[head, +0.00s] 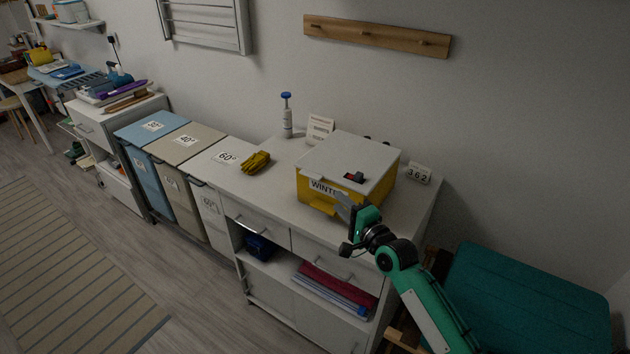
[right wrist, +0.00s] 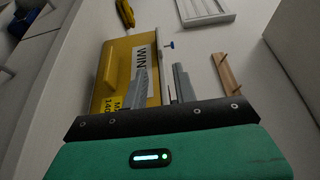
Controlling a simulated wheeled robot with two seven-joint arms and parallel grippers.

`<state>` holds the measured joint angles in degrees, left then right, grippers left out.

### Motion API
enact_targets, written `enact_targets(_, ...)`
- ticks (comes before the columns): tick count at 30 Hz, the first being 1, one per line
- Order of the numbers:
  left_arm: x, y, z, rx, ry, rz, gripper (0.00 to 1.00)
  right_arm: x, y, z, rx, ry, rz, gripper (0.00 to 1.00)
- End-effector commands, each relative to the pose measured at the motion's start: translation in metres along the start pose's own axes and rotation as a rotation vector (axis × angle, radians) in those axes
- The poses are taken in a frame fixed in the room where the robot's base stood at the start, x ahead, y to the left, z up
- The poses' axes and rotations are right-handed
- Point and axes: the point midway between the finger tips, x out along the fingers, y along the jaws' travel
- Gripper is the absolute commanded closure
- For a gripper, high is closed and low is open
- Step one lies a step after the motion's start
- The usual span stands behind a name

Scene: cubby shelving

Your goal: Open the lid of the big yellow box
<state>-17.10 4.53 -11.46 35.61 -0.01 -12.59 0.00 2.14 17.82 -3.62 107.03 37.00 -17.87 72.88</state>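The big yellow box (head: 318,199) stands on the white cabinet top, with a pale grey lid (head: 352,152) lying shut on it. A "WINTER" label is on its front, and a yellow ledge or handle sticks out below it. A small red and black object lies on the lid near its front edge. My right gripper (head: 345,207) is in front of the box near its front right corner. In the right wrist view the fingers (right wrist: 163,85) are apart and empty, with the yellow front (right wrist: 118,60) beyond them. Contact with the box cannot be told. My left gripper is not in view.
Laundry bins (head: 150,130) stand left. A teal chair or cushion (head: 530,300) is at lower right. A peg rail (head: 376,36) hangs above.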

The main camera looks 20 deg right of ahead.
Motion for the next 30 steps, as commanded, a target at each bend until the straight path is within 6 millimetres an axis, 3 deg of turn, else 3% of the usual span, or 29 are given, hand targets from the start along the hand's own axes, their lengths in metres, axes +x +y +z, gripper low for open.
enact_targets(18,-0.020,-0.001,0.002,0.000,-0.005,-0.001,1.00,0.106,-0.001,0.000,-0.004,0.000,0.002,0.72)
enact_targets(24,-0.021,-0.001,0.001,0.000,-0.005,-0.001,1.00,0.122,0.001,0.000,-0.004,0.000,0.003,0.72)
enact_targets(30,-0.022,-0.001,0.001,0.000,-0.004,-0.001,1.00,0.127,0.001,0.000,-0.005,0.000,0.002,0.72)
